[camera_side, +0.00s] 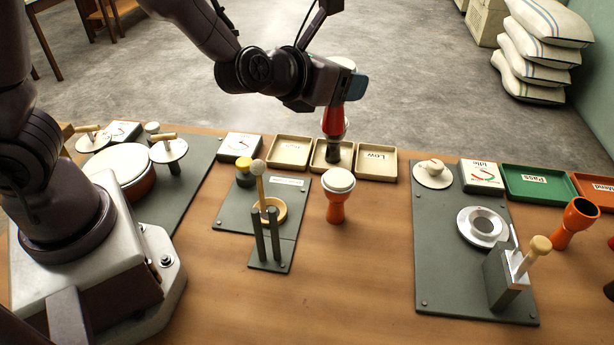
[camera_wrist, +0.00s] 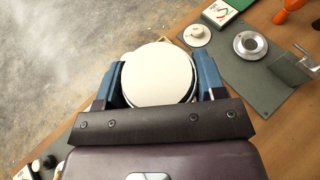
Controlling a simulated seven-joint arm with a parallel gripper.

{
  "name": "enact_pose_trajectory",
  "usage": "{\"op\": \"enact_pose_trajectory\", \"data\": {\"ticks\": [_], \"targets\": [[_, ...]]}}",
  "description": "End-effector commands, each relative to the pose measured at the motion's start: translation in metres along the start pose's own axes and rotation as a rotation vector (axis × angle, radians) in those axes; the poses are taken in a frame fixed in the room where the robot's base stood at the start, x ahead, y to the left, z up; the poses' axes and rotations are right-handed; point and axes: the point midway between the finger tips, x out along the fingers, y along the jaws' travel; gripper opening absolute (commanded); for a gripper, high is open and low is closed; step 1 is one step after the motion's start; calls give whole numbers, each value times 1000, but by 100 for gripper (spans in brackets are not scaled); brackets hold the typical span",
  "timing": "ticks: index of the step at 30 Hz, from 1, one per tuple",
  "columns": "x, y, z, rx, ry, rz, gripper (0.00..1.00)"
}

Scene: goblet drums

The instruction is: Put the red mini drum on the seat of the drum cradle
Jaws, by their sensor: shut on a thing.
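The red mini drum (camera_side: 334,119) is upright in my gripper (camera_side: 351,86), over or in the middle sorting tray. Its lower part looks black; whether its foot touches the tray cannot be told. In the wrist view its pale round head (camera_wrist: 157,74) sits between the two blue fingers of my gripper (camera_wrist: 158,84), which are shut on it. The likely drum cradle is a dark plate with a wooden ring seat (camera_side: 281,213), two dark posts and a ball-headed stick. The ring looks empty, and my gripper is behind it and to its right.
An orange drum with a white head (camera_side: 337,197) stands right of the ring. Cream trays (camera_side: 377,163) line the back edge. A plate with a metal ring (camera_side: 482,226) and lever clamp is at right, near an orange drum (camera_side: 575,219).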

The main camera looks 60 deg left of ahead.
Motion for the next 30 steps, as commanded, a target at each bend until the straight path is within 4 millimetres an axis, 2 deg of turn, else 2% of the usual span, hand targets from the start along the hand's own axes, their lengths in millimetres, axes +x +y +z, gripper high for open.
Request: {"op": "enact_pose_trajectory", "data": {"ticks": [1, 6, 10, 13, 17, 19, 24, 30], "targets": [[-1, 18, 15, -18, -8, 29, 35], [-4, 52, 38, -45, -3, 102, 35], [-3, 67, 39, -65, 1, 156, 35], [0, 82, 29, -101, 5, 247, 35], [0, 118, 4, -194, 9, 486, 35], [-4, 139, -15, -262, 10, 656, 35], [-24, 181, -62, -434, 6, 1077, 35], [-58, 204, -115, -639, 3, 1570, 35]]}}
